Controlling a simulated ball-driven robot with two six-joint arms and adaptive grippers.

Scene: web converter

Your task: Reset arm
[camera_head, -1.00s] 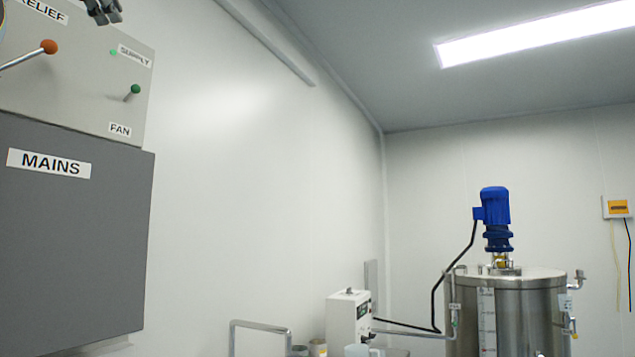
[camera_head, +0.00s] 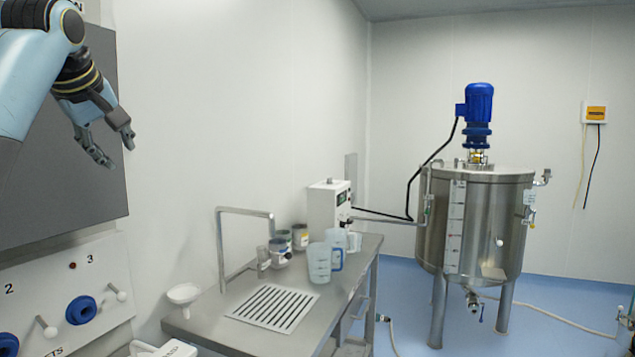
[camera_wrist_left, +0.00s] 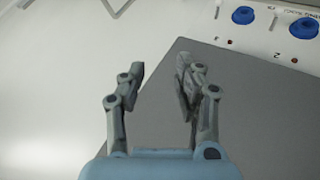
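My left arm comes in from the upper left in the head view. Its gripper (camera_head: 118,150) hangs with fingers spread, in front of the dark grey cabinet panel and the white wall. In the left wrist view the same gripper (camera_wrist_left: 158,82) shows two fingers apart with nothing between them. Behind them lie the grey panel (camera_wrist_left: 265,110) and a white panel with blue round fittings. My right gripper is in neither view.
A panel with blue sockets (camera_head: 81,310) and small white levers is at lower left. A steel tank (camera_head: 478,225) with a blue motor (camera_head: 478,105) stands at right on open blue floor.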

